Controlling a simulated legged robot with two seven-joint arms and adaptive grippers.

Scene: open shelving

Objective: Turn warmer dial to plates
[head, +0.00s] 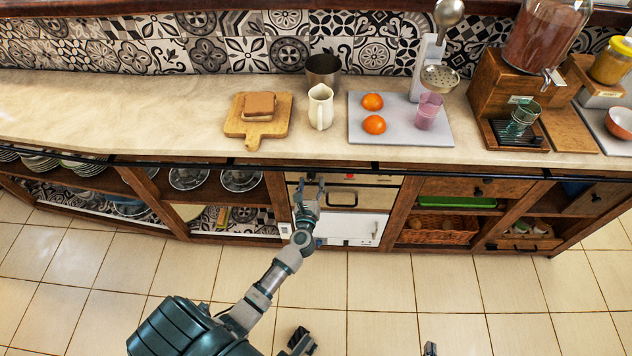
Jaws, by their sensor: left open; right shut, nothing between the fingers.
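Small red marks show on the strip. The dial itself is too small and too shaded by the counter edge to make out, so its setting cannot be read. My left gripper (308,187) is open, fingers pointing up at the left end of the control strip. Whether it touches the dial cannot be told. My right gripper (430,348) shows only as a dark tip at the bottom edge, shut and empty, far from the warmer.
A dark rail (420,173) runs along the counter's front edge, just above the warmer. A white appliance door (348,227) sits below the warmer. A cutting board (278,130), a pitcher (320,107) and a grey tray (400,139) stand on the counter. The tiled floor is clear.

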